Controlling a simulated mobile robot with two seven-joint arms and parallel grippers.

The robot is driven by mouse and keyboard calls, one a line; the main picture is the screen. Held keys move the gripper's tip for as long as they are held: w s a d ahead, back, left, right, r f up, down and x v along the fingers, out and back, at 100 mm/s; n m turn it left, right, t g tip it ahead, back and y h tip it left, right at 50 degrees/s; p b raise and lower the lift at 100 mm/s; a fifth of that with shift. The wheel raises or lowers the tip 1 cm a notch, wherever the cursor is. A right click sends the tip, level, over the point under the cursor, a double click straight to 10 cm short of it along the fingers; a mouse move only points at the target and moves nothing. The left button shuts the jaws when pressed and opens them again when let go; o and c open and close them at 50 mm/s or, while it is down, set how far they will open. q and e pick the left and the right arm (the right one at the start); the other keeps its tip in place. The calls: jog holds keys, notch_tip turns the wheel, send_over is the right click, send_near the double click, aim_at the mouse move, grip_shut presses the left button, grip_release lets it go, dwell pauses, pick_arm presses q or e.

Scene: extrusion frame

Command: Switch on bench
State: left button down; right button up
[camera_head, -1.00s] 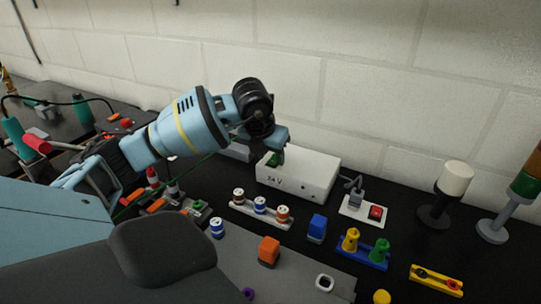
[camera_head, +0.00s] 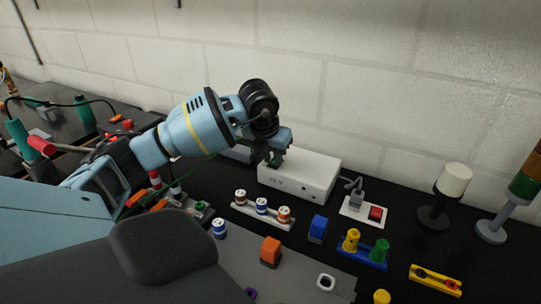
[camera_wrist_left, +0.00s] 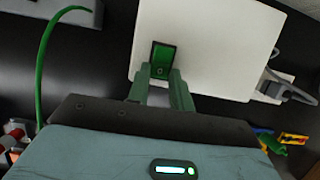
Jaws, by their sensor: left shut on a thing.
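The white box (camera_head: 305,178) stands at the back of the bench against the wall, with short lettering ending in V on its front. In the left wrist view, a green rocker switch (camera_wrist_left: 162,57) marked 0 sits on the top face of the white box (camera_wrist_left: 205,35). My left gripper (camera_head: 274,158) reaches down to the box's left end. In the left wrist view, the fingers of my left gripper (camera_wrist_left: 161,80) are shut on the green switch, one finger at each side of its lower edge. My right gripper is not in view.
A white plate (camera_head: 351,212) with a red switch (camera_head: 376,213) and a grey plug lies right of the box. A rack of striped pieces (camera_head: 262,206), a blue block (camera_head: 317,228), an orange block (camera_head: 270,250) and a lamp (camera_head: 453,182) stand around. A green cable (camera_wrist_left: 43,60) curves at left.

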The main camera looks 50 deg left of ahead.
aim_at(272, 164)
pick_arm(q)
jog(key=shift+w+r+g+p, duration=0.25)
jog(key=shift+r+g+p, duration=0.15)
jog(key=shift+g, duration=0.2)
jog(key=shift+w+a+f+g+h+p, duration=0.15)
jog(key=shift+g+h+p, duration=0.2)
jog(key=shift+g, duration=0.25)
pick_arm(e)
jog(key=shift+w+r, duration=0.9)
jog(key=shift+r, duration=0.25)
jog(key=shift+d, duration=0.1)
pick_arm(q)
jog(key=c, duration=1.2)
grip_release()
jog(key=shift+c, duration=0.2)
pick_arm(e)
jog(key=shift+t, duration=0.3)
pick_arm(q)
notch_tip(272, 164, up, 8)
jog(key=shift+s+f, duration=0.15)
jog(key=shift+s, duration=0.25)
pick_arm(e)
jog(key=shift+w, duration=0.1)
pick_arm(q)
jog(key=shift+s+f, duration=0.1)
